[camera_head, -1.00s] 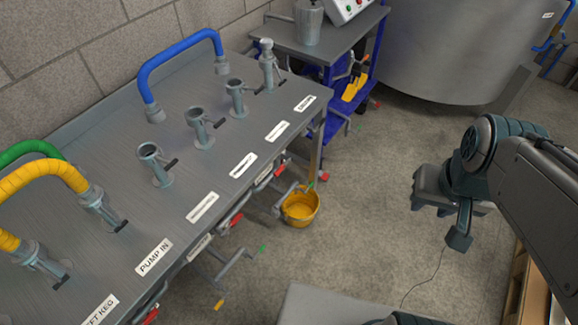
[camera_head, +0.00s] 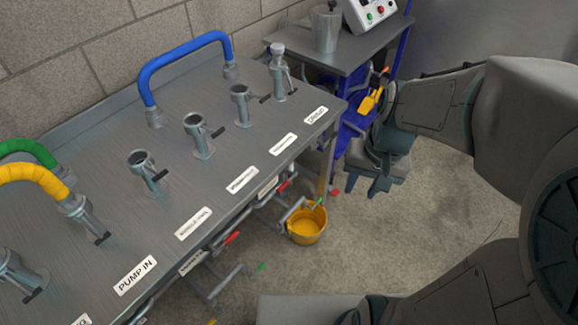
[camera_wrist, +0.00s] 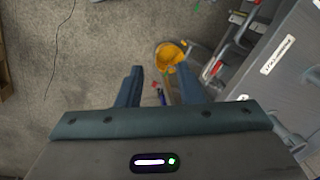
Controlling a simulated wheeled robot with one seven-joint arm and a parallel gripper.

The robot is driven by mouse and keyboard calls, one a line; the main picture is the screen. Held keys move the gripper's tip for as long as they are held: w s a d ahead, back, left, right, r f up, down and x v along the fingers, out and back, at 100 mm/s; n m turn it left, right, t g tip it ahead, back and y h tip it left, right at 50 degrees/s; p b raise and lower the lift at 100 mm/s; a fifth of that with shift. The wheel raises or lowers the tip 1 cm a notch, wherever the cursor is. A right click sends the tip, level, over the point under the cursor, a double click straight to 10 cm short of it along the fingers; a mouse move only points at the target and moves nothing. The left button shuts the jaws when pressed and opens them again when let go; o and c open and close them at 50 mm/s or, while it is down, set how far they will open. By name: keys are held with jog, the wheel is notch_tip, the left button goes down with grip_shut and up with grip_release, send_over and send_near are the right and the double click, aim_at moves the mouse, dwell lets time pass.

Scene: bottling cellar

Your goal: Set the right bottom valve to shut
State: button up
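Valves with red handles sit below the front edge of the grey steel table (camera_head: 95,225). One red handle (camera_head: 232,238) is near the middle of that edge, and another red handle (camera_head: 283,187) is further right. In the wrist view, a red handle (camera_wrist: 216,68) shows right of the fingers. Labels are mostly too small to read, so I cannot tell which valve is the right bottom one or its setting. My gripper (camera_wrist: 159,88) is open and empty, with its fingers apart. In the head view my gripper (camera_head: 372,188) hangs right of the table, apart from the valves.
A yellow bucket (camera_head: 307,225) hangs or stands below the table's right end; I cannot tell which. A blue cart (camera_head: 352,125) with a control box (camera_head: 372,12) stands behind. Blue, green and yellow hoses are on the table.

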jog(key=w+a+f+m+g+y+b, duration=0.1)
jog(key=w+f+m+y+b, duration=0.2)
jog(key=f, duration=0.7)
jog(key=w+f+m+g+y+b, duration=0.1)
jog(key=w+f+m+y+b, duration=0.3)
jog(key=f, duration=0.7)
jog(key=w+a+f+g+y+b, duration=0.15)
jog(key=f+b, duration=0.35)
jog(key=f, duration=0.5)
jog(key=m+t+y+b, duration=0.6)
jog(key=m+t+b, duration=0.5)
jog(key=m+b, duration=0.25)
send_near(290, 230)
jog(key=shift+m, duration=0.25)
jog(key=shift+w+f+b+x, duration=0.1)
jog(key=shift+f+b+x, duration=0.25)
jog(key=shift+x, duration=1.45)
jog(key=shift+w+f+b+x, duration=0.15)
jog(key=shift+b+x, duration=0.3)
jog(key=shift+x, duration=1.3)
jog(key=shift+f+b+x, duration=0.25)
jog(key=shift+b+x, duration=0.15)
jog(key=shift+x, duration=1.4)
jog(key=shift+d, duration=0.15)
grip_shut()
